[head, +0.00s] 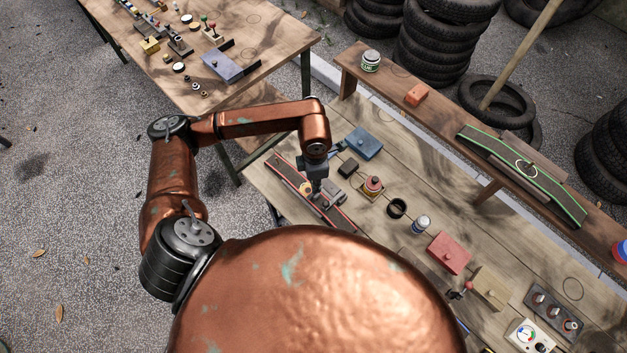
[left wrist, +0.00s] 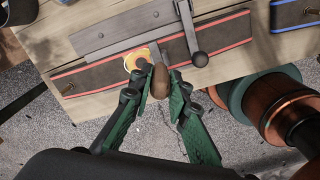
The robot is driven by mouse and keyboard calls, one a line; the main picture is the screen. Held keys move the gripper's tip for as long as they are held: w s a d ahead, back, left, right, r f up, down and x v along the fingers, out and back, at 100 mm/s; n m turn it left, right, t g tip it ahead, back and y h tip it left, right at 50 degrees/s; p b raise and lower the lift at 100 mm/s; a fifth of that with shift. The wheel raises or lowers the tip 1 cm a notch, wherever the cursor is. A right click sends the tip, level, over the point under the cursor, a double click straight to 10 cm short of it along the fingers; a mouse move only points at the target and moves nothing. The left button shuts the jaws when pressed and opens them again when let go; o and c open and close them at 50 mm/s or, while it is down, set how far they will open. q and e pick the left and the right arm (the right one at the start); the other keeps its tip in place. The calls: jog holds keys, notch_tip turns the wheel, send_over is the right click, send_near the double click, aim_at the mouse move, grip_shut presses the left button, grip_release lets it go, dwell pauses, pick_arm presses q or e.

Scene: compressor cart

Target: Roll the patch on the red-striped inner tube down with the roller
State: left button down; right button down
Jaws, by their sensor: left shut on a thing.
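The red-striped inner tube (head: 341,217) lies as a flat black band with red edges on the near left of the workbench; it also shows in the left wrist view (left wrist: 95,76). A round yellow-orange patch (left wrist: 137,59) sits on the tube. My left gripper (head: 316,192) is over the tube. In the left wrist view its green fingers (left wrist: 160,84) are shut on the brown wooden handle of the roller (left wrist: 160,83). The roller's far end is close beside the patch; I cannot tell whether it touches. My right gripper is not in view.
A green-striped tube (head: 548,185) lies on the back shelf.

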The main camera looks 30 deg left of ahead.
pick_arm(q)
jog(key=shift+r+p, duration=1.6)
jog(key=shift+r, duration=2)
